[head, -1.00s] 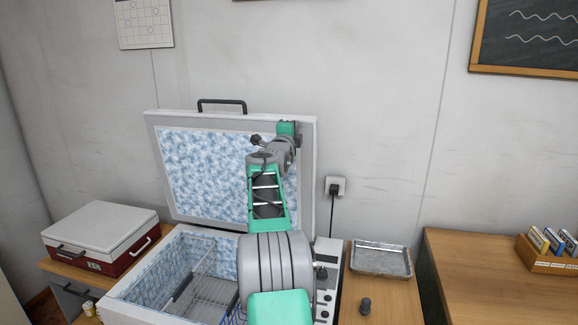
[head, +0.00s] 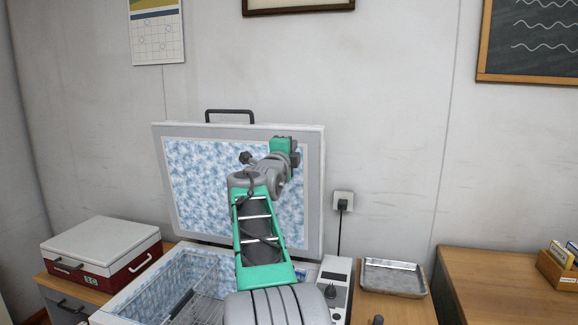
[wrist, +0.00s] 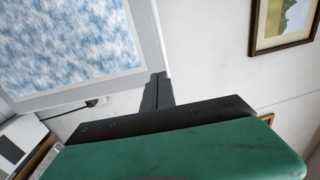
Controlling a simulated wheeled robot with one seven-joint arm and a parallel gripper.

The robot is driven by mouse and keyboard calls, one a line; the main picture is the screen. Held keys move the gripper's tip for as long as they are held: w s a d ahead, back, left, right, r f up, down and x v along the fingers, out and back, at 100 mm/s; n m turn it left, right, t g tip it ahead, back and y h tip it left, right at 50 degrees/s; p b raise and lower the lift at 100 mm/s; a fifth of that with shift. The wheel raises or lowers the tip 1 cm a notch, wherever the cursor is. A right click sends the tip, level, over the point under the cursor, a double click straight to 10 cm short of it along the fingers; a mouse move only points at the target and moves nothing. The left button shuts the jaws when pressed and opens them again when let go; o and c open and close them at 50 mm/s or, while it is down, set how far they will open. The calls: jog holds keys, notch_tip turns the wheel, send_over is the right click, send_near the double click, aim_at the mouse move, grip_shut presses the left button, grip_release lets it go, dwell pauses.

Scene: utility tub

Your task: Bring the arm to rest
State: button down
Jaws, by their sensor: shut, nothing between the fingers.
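My arm rises in the head view in front of the raised lid of the utility tub (head: 174,190), bent near its upper end. A green block at its far end is in front of the lid's upper right part. The fingers cannot be clearly made out there. In the wrist view my gripper (wrist: 156,88) shows dark fingers close together, shut and empty, beyond a green housing. The fingers point toward the wall beside the lid's edge and appear to hold nothing.
The open tub (head: 125,310) has a wire rack (head: 205,300) inside. A red and white case (head: 100,250) stands at left, a metal tray (head: 393,278) at right. A plug (head: 343,204) with a cord is on the wall. A framed picture (wrist: 285,22) hangs above.

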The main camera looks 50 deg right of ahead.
jog(key=s+a+f+n+g+y, duration=0.1)
jog(key=a+f+n+y, duration=0.4)
jog(key=f, duration=0.6)
jog(key=s+a+f+n+g+y, duration=0.25)
jog(key=a+f+n, duration=0.25)
jog(key=f+n, duration=0.5)
jog(key=s+a+f+n+g+y, duration=0.1)
jog(key=a+f+n+y, duration=0.4)
jog(key=f, duration=0.8)
jog(key=s+a+f+n+g+y, duration=0.1)
jog(key=s+a+f+n+y, duration=0.2)
jog(key=a, duration=0.6)
jog(key=s+a+f+n+g, duration=0.1)
jog(key=s+a+f+n, duration=0.1)
jog(key=s+a+f, duration=0.5)
jog(key=s+a+n+g+y, duration=0.1)
jog(key=s+a+n+y, duration=0.15)
jog(key=a, duration=0.85)
jog(key=a+r+n+t+p, duration=0.1)
jog(key=a+r, duration=0.4)
jog(key=a, duration=0.5)
jog(key=shift+s+a+n+t+h+p, duration=0.35)
jog(key=shift+n+t, duration=0.2)
jog(key=shift+n, duration=0.7)
